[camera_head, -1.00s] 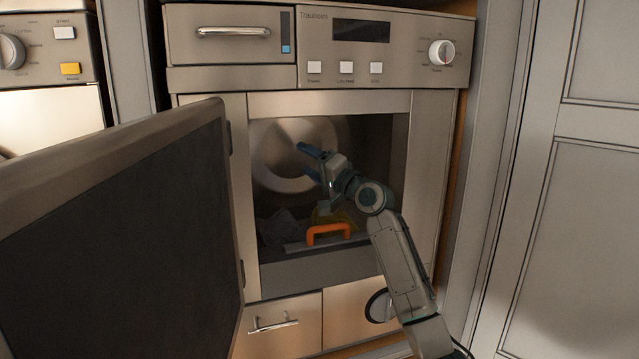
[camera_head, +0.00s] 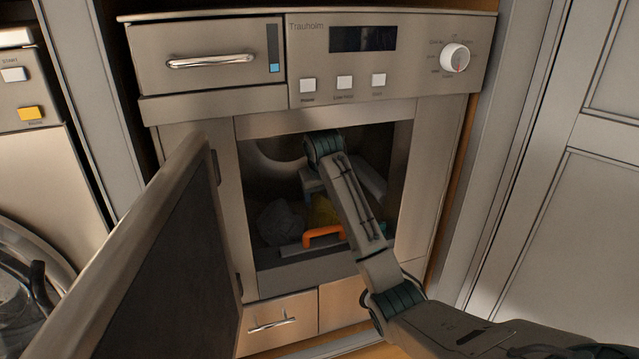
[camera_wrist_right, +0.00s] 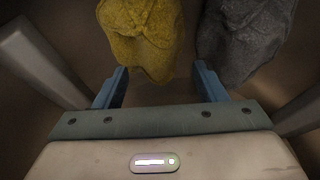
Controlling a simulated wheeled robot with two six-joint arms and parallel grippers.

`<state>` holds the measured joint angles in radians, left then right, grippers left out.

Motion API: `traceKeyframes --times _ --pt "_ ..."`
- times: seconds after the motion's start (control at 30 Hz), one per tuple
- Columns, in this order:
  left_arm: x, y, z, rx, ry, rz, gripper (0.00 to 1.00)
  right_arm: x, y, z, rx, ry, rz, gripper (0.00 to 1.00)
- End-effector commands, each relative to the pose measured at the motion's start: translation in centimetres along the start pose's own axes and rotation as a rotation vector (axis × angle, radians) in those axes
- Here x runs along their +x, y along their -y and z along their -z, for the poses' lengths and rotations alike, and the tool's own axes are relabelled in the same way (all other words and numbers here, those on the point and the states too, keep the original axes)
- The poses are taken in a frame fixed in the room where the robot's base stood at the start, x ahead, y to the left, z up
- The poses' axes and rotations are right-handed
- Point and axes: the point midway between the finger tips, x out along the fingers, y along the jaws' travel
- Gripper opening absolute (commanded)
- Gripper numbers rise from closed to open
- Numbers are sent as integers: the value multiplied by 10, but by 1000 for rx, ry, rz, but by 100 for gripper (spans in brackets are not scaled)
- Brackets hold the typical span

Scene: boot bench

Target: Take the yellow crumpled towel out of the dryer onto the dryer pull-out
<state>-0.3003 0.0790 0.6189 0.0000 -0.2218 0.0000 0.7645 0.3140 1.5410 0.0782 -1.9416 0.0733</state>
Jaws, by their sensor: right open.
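The yellow crumpled towel (camera_head: 321,211) lies low inside the dryer (camera_head: 415,150), partly hidden behind my right arm. In the right wrist view the towel (camera_wrist_right: 143,32) is just beyond the fingertips, nearer the left finger. My right gripper (camera_wrist_right: 158,78) is open, with two blue fingers and nothing between them. In the head view the right gripper (camera_head: 312,184) is inside the dryer opening, above the towel and mostly hidden by its own wrist. My left gripper is not in view.
A grey cloth (camera_head: 281,222) lies left of the yellow towel; it shows right of it in the wrist view (camera_wrist_right: 246,36). An orange handle (camera_head: 323,236) on a dark bar is at the opening's front. The open door (camera_head: 185,265) blocks the left. A drawer handle (camera_head: 272,325) is below.

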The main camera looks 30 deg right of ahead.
Motion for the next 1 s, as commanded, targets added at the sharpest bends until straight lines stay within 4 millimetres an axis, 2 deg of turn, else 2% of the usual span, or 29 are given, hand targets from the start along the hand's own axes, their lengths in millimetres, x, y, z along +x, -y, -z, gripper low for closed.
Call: traceKeyframes --times 0.2,0.4,0.77,0.87,1.0 --pt "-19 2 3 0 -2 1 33 31 0 1 0 2 1 65" --pt "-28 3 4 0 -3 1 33 54 0 1 1 -1 2 65" --pt "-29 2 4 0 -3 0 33 63 1 1 1 -4 2 65" --pt "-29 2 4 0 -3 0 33 63 1 1 2 -4 3 49" --pt "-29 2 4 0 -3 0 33 63 0 1 2 -4 2 22"
